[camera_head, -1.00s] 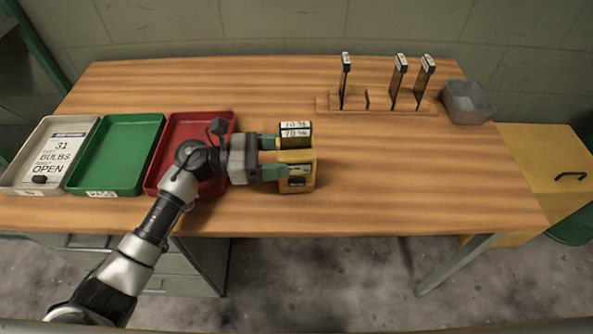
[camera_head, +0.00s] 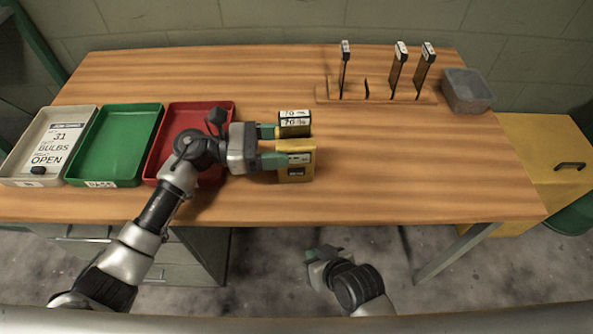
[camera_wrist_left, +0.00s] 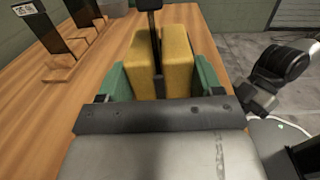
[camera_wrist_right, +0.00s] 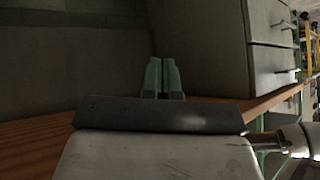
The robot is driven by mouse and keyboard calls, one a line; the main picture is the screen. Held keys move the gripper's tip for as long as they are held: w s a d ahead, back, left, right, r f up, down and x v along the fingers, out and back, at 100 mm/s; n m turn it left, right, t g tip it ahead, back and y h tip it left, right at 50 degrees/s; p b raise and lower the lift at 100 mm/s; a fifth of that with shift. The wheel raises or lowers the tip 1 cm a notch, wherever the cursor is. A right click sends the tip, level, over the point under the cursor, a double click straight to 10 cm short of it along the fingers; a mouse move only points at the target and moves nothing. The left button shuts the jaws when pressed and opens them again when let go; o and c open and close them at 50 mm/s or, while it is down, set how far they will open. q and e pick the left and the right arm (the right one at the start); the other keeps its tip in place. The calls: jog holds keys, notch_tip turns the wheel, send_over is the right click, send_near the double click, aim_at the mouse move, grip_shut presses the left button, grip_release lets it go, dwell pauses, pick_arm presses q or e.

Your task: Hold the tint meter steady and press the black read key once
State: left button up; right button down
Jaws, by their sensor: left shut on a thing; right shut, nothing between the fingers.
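The yellow tint meter (camera_head: 308,168) stands near the front edge of the table. A dark plate with a white "70%" label (camera_head: 294,123) stands in its slot. My left gripper (camera_head: 275,146) is shut on the meter from its left side; the left wrist view shows green fingers on both sides of the yellow body (camera_wrist_left: 178,62). The meter's face has small dark patches (camera_head: 296,173), but I cannot tell which is the black read key. My right gripper (camera_head: 318,262) is below and in front of the table edge, apart from the meter; its fingers (camera_wrist_right: 162,76) are shut and empty.
White (camera_head: 13,180), green (camera_head: 104,150) and red (camera_head: 213,107) trays stand at the left. A wooden rack (camera_head: 323,96) with several labelled plates and a grey bin (camera_head: 467,92) are at the back right. The table right of the meter (camera_head: 420,165) is clear.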

aim_at(296, 172)
notch_tip(296, 172, up, 16)
jog(key=a+n+t+y, duration=0.1)
jog(key=a+t+y, duration=0.1)
jog(key=shift+s+a+r+y, duration=0.15)
jog(key=shift+s+a+y, duration=0.2)
jog(key=shift+s, duration=0.1)
jog(key=shift+w+a, duration=0.15)
jog(key=shift+w, duration=2.05)
jog(key=shift+w+a, duration=0.15)
jog(key=shift+w, duration=2.05)
jog(key=shift+w, duration=0.15)
jog(key=shift+w, duration=0.3)
jog(key=shift+w, duration=0.35)
jog(key=shift+s, duration=0.8)
